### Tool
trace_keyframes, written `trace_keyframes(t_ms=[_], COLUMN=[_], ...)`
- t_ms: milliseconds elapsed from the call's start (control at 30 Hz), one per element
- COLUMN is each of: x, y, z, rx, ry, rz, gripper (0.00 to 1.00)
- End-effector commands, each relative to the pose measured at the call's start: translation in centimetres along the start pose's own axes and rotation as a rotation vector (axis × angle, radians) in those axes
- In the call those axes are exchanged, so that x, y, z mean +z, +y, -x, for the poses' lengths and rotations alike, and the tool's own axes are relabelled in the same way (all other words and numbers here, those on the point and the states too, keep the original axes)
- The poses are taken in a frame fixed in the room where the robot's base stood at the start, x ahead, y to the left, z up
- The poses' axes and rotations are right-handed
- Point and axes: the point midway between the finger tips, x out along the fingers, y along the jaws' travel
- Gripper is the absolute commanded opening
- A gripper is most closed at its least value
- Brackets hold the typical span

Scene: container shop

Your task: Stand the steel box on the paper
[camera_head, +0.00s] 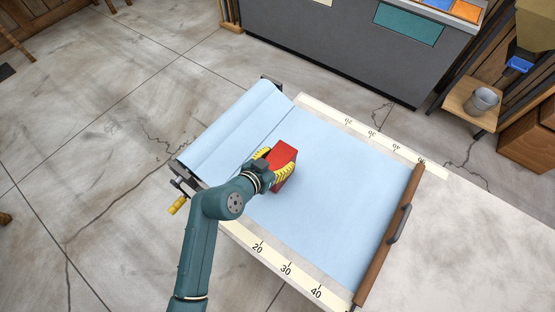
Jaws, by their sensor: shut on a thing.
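A red box (284,157), the only box in my gripper and likely the steel box, is at the left part of the blue paper (330,190). My gripper (277,164), with yellow ribbed fingers, is shut on the red box, one finger on each side. The paper is spread flat over a table from a roll (232,130) at the left to a brown bar (391,235) at the right. I cannot tell whether the box touches the paper or hangs just above it. My gripper hides part of the box.
Number strips (286,268) run along the near and far edges of the paper. A handle (398,223) stands up on the brown bar. A yellow-handled crank (178,205) sticks out at the left. The paper right of the box is clear. A grey bucket (481,101) stands on a wooden shelf at upper right.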

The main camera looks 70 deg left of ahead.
Motion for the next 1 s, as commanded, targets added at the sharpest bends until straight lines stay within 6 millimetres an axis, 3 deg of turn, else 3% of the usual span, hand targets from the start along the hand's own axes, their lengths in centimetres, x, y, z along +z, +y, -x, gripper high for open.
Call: trace_keyframes(t_ms=[300,333,467,800,1000], x=[0.0,0.1,0.1,-0.4,-0.1], y=[-0.1,0.0,0.0,0.0,-0.1], z=[-0.1,-0.1,-0.1,0.2,4.0], rx=[-0.001,0.0,0.0,0.0,-0.003], ry=[0.007,0.001,0.001,0.002,-0.002], rz=[-0.001,0.0,0.0,0.0,0.004], gripper=[0.28,0.74,0.97,0.97,0.97])
